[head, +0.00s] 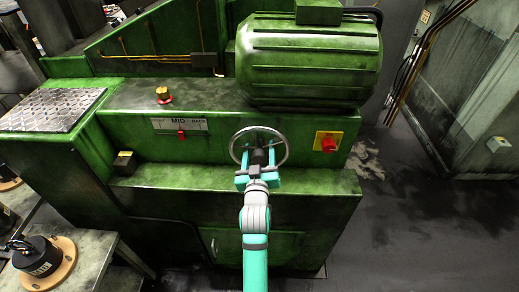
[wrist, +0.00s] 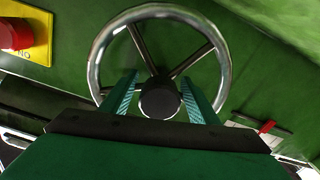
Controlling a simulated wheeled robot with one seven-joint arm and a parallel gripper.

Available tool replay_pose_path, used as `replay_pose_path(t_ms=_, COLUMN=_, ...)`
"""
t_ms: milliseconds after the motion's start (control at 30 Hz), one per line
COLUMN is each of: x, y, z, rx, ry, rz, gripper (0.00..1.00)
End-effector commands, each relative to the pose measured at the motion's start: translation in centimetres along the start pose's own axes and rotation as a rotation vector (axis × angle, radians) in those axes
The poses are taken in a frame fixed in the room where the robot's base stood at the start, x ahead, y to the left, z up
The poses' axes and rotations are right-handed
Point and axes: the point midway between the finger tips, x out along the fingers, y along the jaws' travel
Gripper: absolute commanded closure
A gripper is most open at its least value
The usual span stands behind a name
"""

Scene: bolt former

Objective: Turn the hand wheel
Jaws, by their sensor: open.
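The hand wheel (head: 284,136) is a shiny metal ring with spokes and a dark hub, mounted on the front of the green machine. In the wrist view the wheel (wrist: 97,50) fills the upper middle, with its dark hub (wrist: 159,98) at the centre. My gripper (head: 257,170) is in front of the wheel in the head view. In the wrist view its two teal fingers (wrist: 160,92) are open, one on each side of the hub. Nothing is clamped between them. I cannot tell whether the fingers touch the hub or spokes. The lower rim is hidden behind my gripper.
A red knob on a yellow plate (head: 328,142) is right of the wheel, and a small red lever (head: 182,135) under a label is to its left. A green ledge (head: 330,181) juts out below. A large ribbed green motor (head: 310,65) sits above. Dark floor at right is open.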

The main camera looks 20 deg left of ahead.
Motion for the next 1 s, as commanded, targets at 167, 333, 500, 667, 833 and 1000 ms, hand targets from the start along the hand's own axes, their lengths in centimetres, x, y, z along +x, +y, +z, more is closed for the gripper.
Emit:
replay_pose_path(t_ms=167, x=0.46, y=0.04, z=-0.08, rx=0.000, ry=0.001, rz=0.001, gripper=0.45)
replay_pose_path(t_ms=333, x=0.44, y=0.03, z=-0.06, rx=0.000, ry=0.001, rz=0.000, gripper=0.45)
replay_pose_path(t_ms=500, x=0.42, y=0.02, z=-0.05, rx=0.000, ry=0.001, rz=0.000, gripper=0.81)
replay_pose_path(t_ms=667, x=0.42, y=0.02, z=-0.03, rx=-0.001, ry=0.000, rz=0.000, gripper=1.00)
replay_pose_path(t_ms=833, x=0.52, y=0.15, z=0.05, rx=-0.020, ry=-0.001, rz=0.002, gripper=1.00)
replay_pose_path(t_ms=1000, x=0.65, y=0.18, z=0.04, rx=-0.085, ry=-0.001, rz=0.003, gripper=1.00)
